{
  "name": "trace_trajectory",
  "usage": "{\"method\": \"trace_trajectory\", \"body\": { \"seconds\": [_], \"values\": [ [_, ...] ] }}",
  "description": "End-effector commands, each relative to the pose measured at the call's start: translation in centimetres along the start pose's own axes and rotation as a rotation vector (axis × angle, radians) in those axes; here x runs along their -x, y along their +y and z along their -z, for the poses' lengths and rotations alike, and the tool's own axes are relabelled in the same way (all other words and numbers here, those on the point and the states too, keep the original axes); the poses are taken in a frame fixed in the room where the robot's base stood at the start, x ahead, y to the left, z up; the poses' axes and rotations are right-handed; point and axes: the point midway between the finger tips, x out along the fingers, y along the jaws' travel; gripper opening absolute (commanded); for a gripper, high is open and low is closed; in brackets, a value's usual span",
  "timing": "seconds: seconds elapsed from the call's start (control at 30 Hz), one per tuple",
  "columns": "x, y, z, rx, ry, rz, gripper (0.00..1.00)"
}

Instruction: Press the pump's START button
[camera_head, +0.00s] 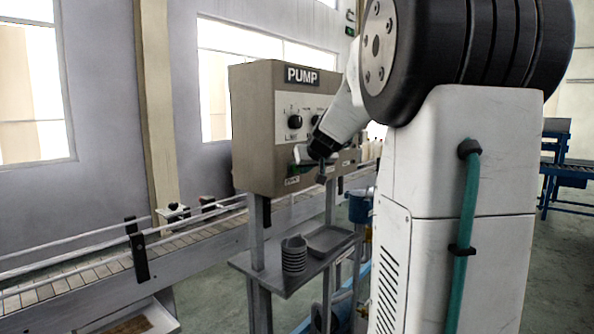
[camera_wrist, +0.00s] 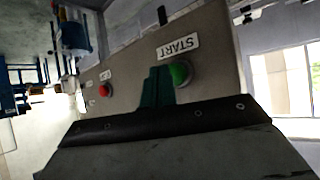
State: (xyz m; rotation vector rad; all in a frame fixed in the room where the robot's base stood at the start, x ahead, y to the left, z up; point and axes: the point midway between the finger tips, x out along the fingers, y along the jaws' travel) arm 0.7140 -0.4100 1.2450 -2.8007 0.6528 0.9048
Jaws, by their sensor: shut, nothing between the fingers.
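The pump box (camera_head: 252,130) is a beige panel labelled PUMP, with dark knobs on its front. In the wrist view, the green START button (camera_wrist: 180,73) sits on the panel (camera_wrist: 130,78) beside a white START label (camera_wrist: 178,47). A red button (camera_wrist: 105,90) is further left on the same panel. My gripper (camera_wrist: 158,85) is shut and empty, its green fingertips right beside the green button. I cannot tell whether they touch it. In the head view my gripper (camera_head: 308,155) is at the lower front of the box, and it hides the green button there.
Below the box, a shelf (camera_head: 270,276) holds stacked grey cups (camera_head: 294,254) and a shallow tray (camera_head: 330,240). A conveyor (camera_head: 80,280) with rails runs behind and to the left. A blue container (camera_head: 360,207) is right of the shelf.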

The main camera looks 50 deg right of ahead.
Motion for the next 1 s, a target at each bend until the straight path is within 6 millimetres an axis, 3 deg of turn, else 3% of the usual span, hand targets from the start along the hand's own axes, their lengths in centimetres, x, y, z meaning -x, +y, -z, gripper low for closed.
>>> {"method": "trace_trajectory", "body": {
  "seconds": [1.0],
  "values": [
    [-0.77,-0.57,0.58,0.000,0.000,0.000,0.00]
  ]
}}
